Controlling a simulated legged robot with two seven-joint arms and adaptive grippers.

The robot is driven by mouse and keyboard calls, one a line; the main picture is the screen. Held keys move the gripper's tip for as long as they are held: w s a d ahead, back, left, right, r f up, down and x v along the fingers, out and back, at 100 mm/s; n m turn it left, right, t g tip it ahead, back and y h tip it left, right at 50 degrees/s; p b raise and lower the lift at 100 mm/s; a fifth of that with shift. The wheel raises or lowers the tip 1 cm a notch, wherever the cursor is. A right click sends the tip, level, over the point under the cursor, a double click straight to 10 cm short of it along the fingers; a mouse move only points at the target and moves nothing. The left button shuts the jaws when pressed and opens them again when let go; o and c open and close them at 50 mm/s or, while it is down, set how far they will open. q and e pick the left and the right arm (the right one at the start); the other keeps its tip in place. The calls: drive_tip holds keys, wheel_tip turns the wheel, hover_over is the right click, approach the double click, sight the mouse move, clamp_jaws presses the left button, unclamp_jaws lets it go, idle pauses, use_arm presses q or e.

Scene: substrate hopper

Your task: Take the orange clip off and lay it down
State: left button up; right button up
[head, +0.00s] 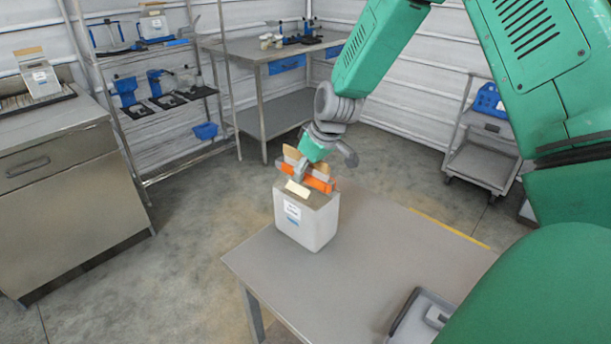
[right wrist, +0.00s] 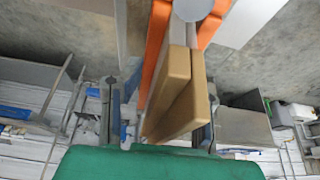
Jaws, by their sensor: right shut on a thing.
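The orange clip (head: 316,183) sits at the top of a pale grey bag-like container (head: 306,225) with a white and blue label. The container stands upright near the table's far edge. My right gripper (head: 314,158) comes down on the clip from above. In the right wrist view two tan lever-like plates (right wrist: 180,95) lie between the fingers, with orange bars (right wrist: 156,45) beyond them. My right gripper is shut on the clip, seemingly by these plates. The clip's grip on the container is partly hidden. My left gripper is out of view.
The grey table (head: 390,250) is bare around the container. A grey tray (head: 420,318) lies at its near right part. A metal cabinet (head: 60,190), a shelf rack (head: 165,105), a back bench (head: 275,50) and a cart (head: 482,160) stand around.

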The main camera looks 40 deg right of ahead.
drive_tip(key=shift+a+r, duration=0.2)
drive_tip(key=shift+r, duration=0.05)
drive_tip(key=r, duration=0.4)
drive_tip(key=d+r, duration=0.1)
drive_tip(key=r, duration=0.3)
drive_tip(key=r+p, duration=0.1)
drive_tip(key=r, duration=0.1)
drive_tip(key=shift+a, duration=0.3)
drive_tip(key=shift+r+p, duration=0.85)
drive_tip(key=shift+p, duration=0.05)
use_arm(q)
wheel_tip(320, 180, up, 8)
drive_tip(key=p, duration=0.5)
use_arm(e)
wheel_tip(320, 180, up, 5)
drive_tip(key=shift+d+f, duration=0.1)
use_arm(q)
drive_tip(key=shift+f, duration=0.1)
